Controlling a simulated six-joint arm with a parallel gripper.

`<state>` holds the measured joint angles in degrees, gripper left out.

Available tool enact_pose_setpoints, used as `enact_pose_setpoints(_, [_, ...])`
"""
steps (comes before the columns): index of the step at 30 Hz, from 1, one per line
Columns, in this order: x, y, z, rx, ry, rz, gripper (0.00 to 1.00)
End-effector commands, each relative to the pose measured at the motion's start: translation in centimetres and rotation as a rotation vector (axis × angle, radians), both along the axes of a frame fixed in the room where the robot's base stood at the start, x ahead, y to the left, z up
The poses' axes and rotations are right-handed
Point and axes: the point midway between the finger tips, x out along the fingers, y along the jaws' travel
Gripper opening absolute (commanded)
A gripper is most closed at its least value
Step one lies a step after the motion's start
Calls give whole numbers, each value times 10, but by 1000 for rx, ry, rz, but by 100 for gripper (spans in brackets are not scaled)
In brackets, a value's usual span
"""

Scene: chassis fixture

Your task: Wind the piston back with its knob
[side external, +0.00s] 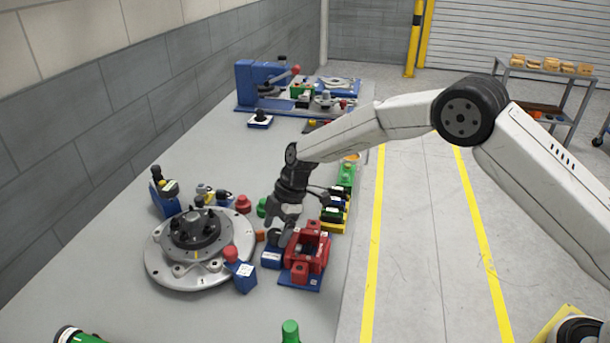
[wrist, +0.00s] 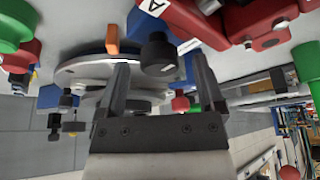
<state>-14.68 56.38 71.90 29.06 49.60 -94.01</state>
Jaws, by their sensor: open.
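A black knob (wrist: 158,54) shows in the wrist view between and just beyond the tips of my open gripper (wrist: 162,72). Neither finger clearly touches it. The knob sits at a blue block (wrist: 150,28) beside a red fixture (wrist: 192,22). In the side view my gripper (side external: 279,228) points down over that blue block (side external: 271,258), left of the red fixture (side external: 310,247) on its blue base. The gripper partly covers the knob there. I cannot make out the piston itself in either view.
A round grey turntable (side external: 160,262) with a dark hub stands left of my gripper. A small blue block with a red top (side external: 241,272) is at its edge. Green and yellow parts (side external: 335,213) line the table's right edge. The table's near left is mostly clear.

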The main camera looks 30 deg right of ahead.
Motion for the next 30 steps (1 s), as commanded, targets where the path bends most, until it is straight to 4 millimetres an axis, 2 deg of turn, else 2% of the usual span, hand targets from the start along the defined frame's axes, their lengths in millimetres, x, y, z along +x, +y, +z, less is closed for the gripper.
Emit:
enact_pose_setpoints(11, [0, 2, -5, 0, 0, 0, 87])
enact_pose_setpoints(14, [0, 2, -5, 0, 0, 0, 59])
enact_pose_setpoints(18, [0, 2, -4, 0, -1, 0, 14])
enact_pose_setpoints(19, [0, 2, -5, 0, 0, -1, 5])
enact_pose_setpoints(20, [0, 2, -4, 0, 0, 0, 0])
enact_pose_setpoints(30, [0, 2, -4, 0, -1, -33, 0])
